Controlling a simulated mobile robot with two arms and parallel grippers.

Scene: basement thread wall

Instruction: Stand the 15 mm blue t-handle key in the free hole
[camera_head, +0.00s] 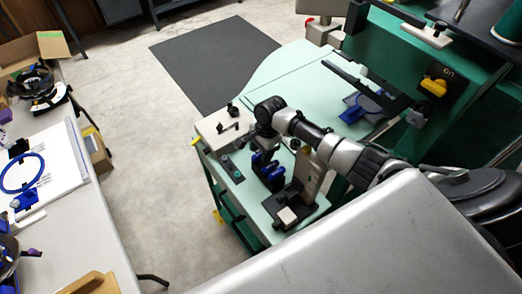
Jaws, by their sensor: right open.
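A pale block (208,130) stands at the near-left end of the light green worktop. Small black T-shaped pieces, which look like t-handle keys (232,110), stand on it. Its holes are too small to make out. My right arm comes in from the right, and its gripper (270,176) points down over the worktop, right of and nearer than the block. Dark and blue parts show at the gripper; I cannot tell whether any blue there is a key. The gripper is open. I cannot pick out the 15 mm blue key. My left gripper is out of view.
A grey strip with small buttons (232,168) lies left of the gripper. A black holder with a white square (287,216) sits at the worktop's near end. A green machine (450,113) stands at the right. A cluttered side table (95,240) is at the left, with bare floor between.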

